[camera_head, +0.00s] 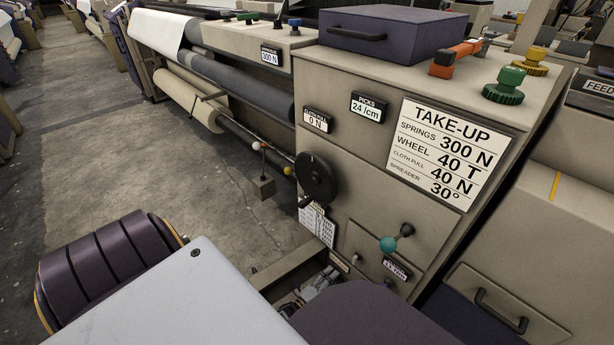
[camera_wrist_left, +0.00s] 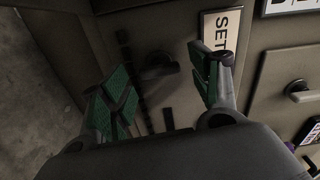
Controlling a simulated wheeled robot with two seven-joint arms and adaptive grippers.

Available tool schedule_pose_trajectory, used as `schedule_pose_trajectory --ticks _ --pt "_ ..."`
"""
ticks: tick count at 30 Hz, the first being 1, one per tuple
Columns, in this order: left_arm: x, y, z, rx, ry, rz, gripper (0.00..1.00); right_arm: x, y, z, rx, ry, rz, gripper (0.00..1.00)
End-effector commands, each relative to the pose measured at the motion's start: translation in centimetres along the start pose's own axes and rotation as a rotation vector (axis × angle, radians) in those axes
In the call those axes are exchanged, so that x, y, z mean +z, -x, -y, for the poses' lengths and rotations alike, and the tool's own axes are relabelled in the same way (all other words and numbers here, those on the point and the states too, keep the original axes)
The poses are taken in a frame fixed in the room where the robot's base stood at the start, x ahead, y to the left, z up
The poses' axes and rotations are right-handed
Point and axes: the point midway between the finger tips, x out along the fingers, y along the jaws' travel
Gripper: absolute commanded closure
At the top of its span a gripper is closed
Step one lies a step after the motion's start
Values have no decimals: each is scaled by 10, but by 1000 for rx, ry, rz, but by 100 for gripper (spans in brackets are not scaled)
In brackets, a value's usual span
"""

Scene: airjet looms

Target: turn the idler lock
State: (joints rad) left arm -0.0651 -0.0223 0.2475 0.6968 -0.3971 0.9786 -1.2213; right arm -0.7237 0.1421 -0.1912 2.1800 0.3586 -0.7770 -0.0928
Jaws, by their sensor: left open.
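My left gripper (camera_wrist_left: 160,80) is open in the left wrist view, with its green-padded fingers spread before a beige machine panel. A small dark turning handle (camera_wrist_left: 156,67) on that panel shows between the fingers, with nothing gripped. I cannot tell whether this handle is the idler lock. In the head view, my left gripper (camera_head: 312,292) is low beside the take-up cabinet (camera_head: 345,175), mostly hidden by my own arm. A lever with a teal ball (camera_head: 388,244) is on the cabinet front, above a small unreadable label (camera_head: 397,270). My right gripper is not in view.
A black handwheel (camera_head: 315,178) is on the cabinet's left edge. A purple box (camera_head: 383,32) and green knob (camera_head: 504,86) sit on top. Another handle (camera_wrist_left: 300,91) projects at the right of the wrist view. Concrete floor (camera_head: 90,150) is open at left.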

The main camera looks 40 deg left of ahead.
Motion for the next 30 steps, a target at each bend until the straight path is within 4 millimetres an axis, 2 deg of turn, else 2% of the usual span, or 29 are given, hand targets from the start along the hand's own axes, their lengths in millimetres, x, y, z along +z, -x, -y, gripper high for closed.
schedule_pose_trajectory --ticks 30 --pt "1 0 2 0 496 0 38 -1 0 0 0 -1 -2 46"
